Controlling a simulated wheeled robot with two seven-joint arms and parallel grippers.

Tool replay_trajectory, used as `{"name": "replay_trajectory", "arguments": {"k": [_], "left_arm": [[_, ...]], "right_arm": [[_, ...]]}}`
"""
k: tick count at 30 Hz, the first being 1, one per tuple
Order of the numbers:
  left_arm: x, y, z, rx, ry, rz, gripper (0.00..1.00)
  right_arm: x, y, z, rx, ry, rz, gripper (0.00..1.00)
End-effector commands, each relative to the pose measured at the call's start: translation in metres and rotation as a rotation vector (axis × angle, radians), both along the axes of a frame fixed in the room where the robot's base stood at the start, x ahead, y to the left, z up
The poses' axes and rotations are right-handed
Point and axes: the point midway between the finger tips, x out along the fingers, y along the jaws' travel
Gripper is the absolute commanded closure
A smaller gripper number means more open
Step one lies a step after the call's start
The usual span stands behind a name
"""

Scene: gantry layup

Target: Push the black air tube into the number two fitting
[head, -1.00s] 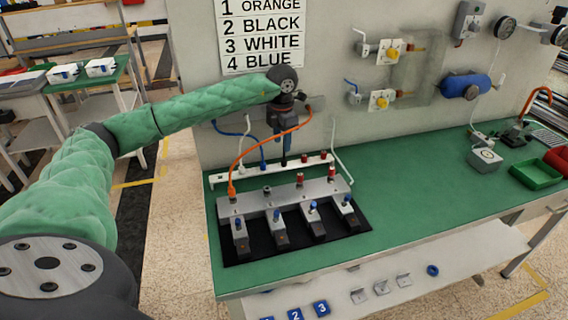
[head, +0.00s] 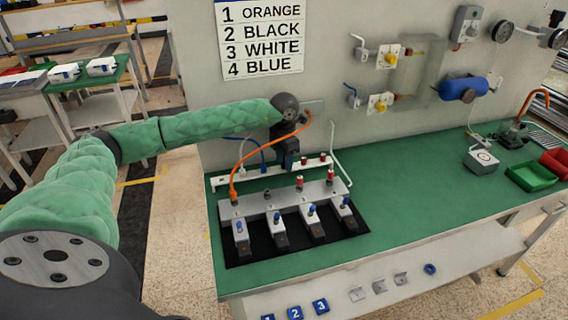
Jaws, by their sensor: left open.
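My left gripper (head: 288,164) is open and points down over the white tube rack (head: 220,180) at the back of the bench. The black air tube is not clearly visible; the gripper covers the place in the rack where a dark tube end showed before. The grey manifold block (head: 285,198) stands in front of the rack on a black mat. The number two fitting (head: 267,194), second from the left on its top, looks empty. An orange tube (head: 262,172) runs into the first fitting and arches up behind my wrist. My right gripper is not in view.
A blue tube (head: 262,155) and a white tube (head: 240,151) stand left of the gripper, and a bent white tube (head: 341,160) to the right. A wall sign (head: 261,40) lists 2 as black.

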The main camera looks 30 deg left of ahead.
Motion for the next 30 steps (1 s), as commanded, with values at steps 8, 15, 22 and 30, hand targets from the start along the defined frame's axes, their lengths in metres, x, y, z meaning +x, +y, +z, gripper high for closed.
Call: {"name": "replay_trajectory", "arguments": {"k": [8,15,22,30], "left_arm": [[0.0001,0.0,-0.0006,0.0,0.0,0.0,0.64],[0.0002,0.0,-0.0004,0.0,0.0,0.0,1.0],[0.0002,0.0,-0.0003,0.0,0.0,0.0,1.0],[0.0008,0.0001,0.0059,0.0,-0.002,0.0,1.0]], "right_arm": [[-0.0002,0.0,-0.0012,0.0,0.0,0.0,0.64],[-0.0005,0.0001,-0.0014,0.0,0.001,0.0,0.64],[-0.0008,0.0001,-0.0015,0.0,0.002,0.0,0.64],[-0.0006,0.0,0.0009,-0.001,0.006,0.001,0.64]]}}
